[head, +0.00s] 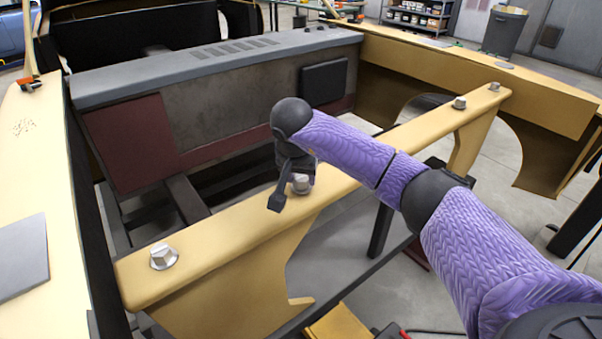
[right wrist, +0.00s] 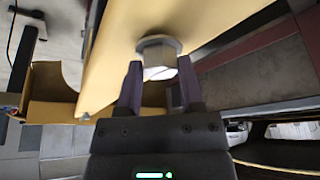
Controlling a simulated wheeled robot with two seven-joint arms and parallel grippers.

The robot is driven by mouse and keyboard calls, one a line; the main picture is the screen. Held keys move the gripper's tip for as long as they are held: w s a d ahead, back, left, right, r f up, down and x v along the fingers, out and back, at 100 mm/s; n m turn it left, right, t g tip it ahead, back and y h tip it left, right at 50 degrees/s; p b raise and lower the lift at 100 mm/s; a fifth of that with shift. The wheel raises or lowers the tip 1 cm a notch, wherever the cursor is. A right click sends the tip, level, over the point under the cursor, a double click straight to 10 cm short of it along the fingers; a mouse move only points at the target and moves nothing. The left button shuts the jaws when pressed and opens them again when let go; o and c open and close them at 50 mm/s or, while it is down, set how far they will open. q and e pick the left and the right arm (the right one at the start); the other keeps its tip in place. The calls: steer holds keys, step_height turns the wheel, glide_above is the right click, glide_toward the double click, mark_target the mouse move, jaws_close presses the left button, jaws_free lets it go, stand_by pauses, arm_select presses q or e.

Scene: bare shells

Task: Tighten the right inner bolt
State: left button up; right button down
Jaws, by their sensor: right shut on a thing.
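A tan beam (head: 225,225) crosses the head view from lower left to upper right, with silver bolts along its top. My right gripper (head: 289,180) reaches down at a bolt (head: 302,184), the second visible one from the left. In the right wrist view the gripper's fingers (right wrist: 160,75) stand on both sides of the hex head (right wrist: 158,50) and are shut on it. The bolt sits against the tan surface. Another bolt (head: 163,257) stands at the beam's left end. Two more, a bolt (head: 459,103) and an end bolt (head: 494,87), stand toward the right end. My left gripper is not in view.
A grey-topped panel (head: 215,60) stands behind the beam, with an open bay between them. Tan side panels (head: 30,170) flank the bay. My right arm hides part of the beam. Shelves (head: 418,17) and a grey bin (head: 503,30) stand far back.

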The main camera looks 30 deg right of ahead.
steer(key=shift+r+m+g+h+p, duration=0.25)
steer(key=shift+m+p, duration=0.25)
steer(key=shift+m, duration=0.6)
steer(key=shift+w+f+m+g+h, duration=0.1)
steer(key=shift+m+g+h, duration=0.2)
steer(key=shift+m, duration=0.6)
steer(key=m+g, duration=0.1)
steer(key=m, duration=0.1)
steer(key=shift+m, duration=0.4)
steer(key=shift+w+f+m+g, duration=0.1)
steer(key=shift+m+g, duration=0.35)
steer(key=shift+m, duration=0.45)
steer(key=shift+f+m+g+b, duration=0.1)
steer(key=shift+m+g+b, duration=0.2)
steer(key=shift+m+b, duration=0.5)
steer(key=m+g+b, duration=0.1)
steer(key=m+b, duration=0.3)
steer(key=b, duration=0.1)
steer(key=shift+f, duration=0.1)
steer(key=shift+m+g+b, duration=0.3)
steer(key=shift+b, duration=0.2)
steer(key=shift+r, duration=0.25)
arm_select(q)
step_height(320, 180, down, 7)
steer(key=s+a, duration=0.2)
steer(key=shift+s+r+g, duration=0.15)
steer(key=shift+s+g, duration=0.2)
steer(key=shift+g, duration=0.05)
